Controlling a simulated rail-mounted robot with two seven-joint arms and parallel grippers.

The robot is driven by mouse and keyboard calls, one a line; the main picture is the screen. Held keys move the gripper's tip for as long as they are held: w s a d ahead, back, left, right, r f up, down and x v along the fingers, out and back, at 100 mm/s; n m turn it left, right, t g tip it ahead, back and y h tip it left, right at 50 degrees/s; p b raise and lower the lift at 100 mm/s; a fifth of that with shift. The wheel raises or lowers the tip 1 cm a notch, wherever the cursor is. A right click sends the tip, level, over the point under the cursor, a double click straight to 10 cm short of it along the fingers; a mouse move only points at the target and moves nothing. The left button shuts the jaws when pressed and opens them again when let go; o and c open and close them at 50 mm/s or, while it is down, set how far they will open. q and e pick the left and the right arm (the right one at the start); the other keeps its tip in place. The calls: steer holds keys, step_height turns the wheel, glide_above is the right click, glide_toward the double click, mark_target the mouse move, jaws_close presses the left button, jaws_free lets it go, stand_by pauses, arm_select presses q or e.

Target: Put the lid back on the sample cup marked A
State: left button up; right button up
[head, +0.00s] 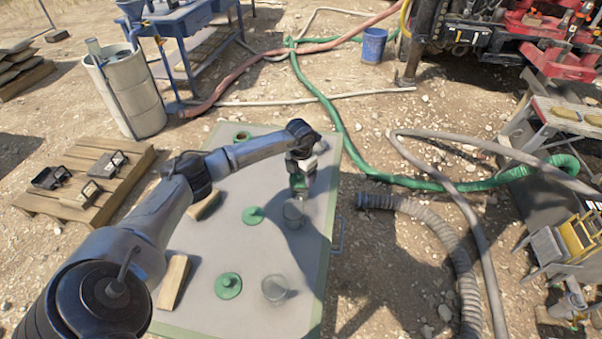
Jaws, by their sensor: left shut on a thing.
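My left gripper (299,188) is over the far right part of the grey table panel (205,250), shut on a small green thing that looks like a lid, mostly hidden by the fingers. A clear cup (293,214) stands just below it in the picture; I cannot tell if they touch. A second clear cup (275,289) stands nearer. A green lid (253,215) lies left of the first cup, and another green lid (228,286) lies left of the second. No letter mark is readable on either cup. My right gripper is not in view.
A small round green-rimmed container (242,136) is at the panel's far edge. A wooden block (173,282) lies at the left, and another (204,205) is partly behind my arm. A green hose (345,140) and a grey ribbed hose (440,240) lie to the right.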

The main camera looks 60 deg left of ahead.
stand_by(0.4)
arm_select(q)
steer(key=o, duration=0.8)
steer(key=shift+r, duration=0.1)
steer(key=shift+r, duration=0.15)
steer(key=shift+r+p, duration=2.05)
steer(key=shift+r, duration=0.1)
steer(key=shift+r+p, duration=0.95)
steer(key=shift+r, duration=0.15)
steer(key=shift+c, duration=0.4)
